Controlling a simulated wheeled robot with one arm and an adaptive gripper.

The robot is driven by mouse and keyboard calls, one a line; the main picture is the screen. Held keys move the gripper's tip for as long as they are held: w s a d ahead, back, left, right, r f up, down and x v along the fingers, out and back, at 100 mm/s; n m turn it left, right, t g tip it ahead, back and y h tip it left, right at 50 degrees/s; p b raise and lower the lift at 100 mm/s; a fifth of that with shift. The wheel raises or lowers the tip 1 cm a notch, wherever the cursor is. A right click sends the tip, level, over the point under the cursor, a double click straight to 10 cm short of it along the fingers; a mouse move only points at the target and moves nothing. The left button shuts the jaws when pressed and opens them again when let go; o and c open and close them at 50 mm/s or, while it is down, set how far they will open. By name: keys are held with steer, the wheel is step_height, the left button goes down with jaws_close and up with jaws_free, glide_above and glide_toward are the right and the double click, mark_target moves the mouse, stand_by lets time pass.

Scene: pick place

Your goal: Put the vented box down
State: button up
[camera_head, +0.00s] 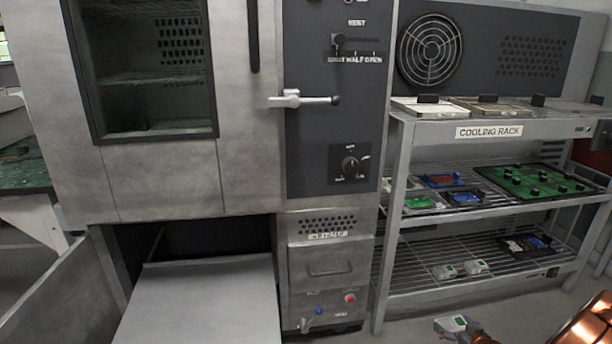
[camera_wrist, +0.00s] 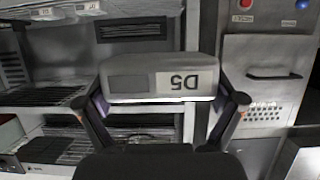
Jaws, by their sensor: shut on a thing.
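A light grey box (camera_wrist: 150,72) with a dark rectangular patch and a label reading D5 upside down is in the wrist view. I take it to be the vented box; its vents cannot be made out. My gripper (camera_wrist: 163,100) is shut on it, with one dark finger at each side. In the head view the box (camera_head: 452,323) shows small at the bottom edge, held in front of the cooling rack (camera_head: 489,132). Most of my gripper is cut off there.
The rack's top shelf holds trays (camera_head: 430,108); the middle holds a green board (camera_head: 540,182) and small coloured parts.

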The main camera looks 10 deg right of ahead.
steer(key=w+a+r+n+y, duration=0.1)
steer(key=w+a+r, duration=0.55)
steer(key=r, duration=0.25)
steer(key=w+a+r, duration=0.5)
steer(key=a+r, duration=0.2)
steer(key=r, duration=0.1)
steer(key=a+r+n+y, duration=0.2)
steer(key=a+r, duration=0.6)
steer(key=a, duration=0.4)
steer(key=a+r+n+y, duration=0.1)
steer(key=a+r, duration=0.7)
steer(key=a, duration=0.3)
step_height(320, 180, up, 34)
steer(key=r+p, duration=0.1)
steer(key=p, duration=3.4)
step_height(320, 180, down, 14)
steer(key=w+m+h, duration=0.2)
steer(key=m+h, duration=0.1)
steer(key=shift+w+m+h, duration=0.15)
steer(key=shift+m+h, duration=0.15)
